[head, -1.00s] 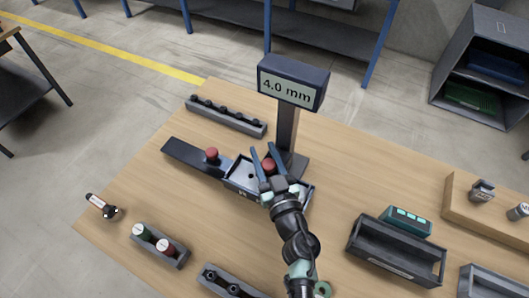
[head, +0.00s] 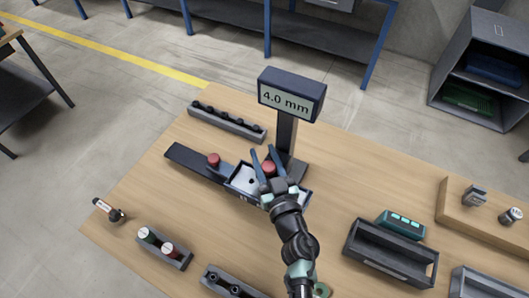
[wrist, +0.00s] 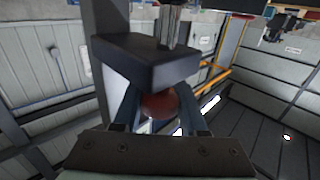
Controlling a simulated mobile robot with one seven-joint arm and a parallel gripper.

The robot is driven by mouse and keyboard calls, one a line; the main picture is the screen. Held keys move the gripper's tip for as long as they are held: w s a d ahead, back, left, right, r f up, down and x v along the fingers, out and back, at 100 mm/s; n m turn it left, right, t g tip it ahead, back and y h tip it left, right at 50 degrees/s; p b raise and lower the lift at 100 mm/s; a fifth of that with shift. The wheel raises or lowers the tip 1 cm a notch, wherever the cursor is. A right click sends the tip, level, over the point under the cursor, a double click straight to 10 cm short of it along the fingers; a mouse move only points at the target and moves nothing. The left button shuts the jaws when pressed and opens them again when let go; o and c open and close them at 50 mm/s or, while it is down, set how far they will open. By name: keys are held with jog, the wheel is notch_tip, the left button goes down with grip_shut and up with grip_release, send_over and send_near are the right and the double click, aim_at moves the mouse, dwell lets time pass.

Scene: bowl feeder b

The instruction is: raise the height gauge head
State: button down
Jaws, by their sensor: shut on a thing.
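The height gauge has a dark column (head: 286,130) and a display (head: 291,97) reading 4.0 mm. Its red knob (head: 268,168) sits between the two blue fingers of my gripper (head: 264,158). In the wrist view the round red knob (wrist: 160,104) is between the fingers, just below the gauge's dark head block (wrist: 145,62). My gripper is shut on the knob. My wrist partly hides the gauge's lower parts in the head view. A pale tray (head: 243,178) lies left of the gripper.
A second red knob (head: 213,160) stands on a dark rail (head: 184,157) at left. A rack with several dark pegs (head: 227,122) is behind. A holder with green and red cylinders (head: 163,248) is at front left. A dark open bin (head: 391,252) is at right.

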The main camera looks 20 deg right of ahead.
jog(key=shift+w+r+p, duration=0.15)
jog(key=shift+r+p, duration=1.5)
jog(key=shift+r, duration=0.45)
jog(key=shift+c, duration=2.3)
grip_release()
jog(key=shift+f, duration=0.1)
jog(key=shift+s+f, duration=0.1)
jog(key=shift+s, duration=0.55)
jog(key=s+a+b, duration=0.1)
jog(key=s, duration=1)
jog(key=shift+s+a+b, duration=0.3)
jog(key=shift+s+b, duration=0.1)
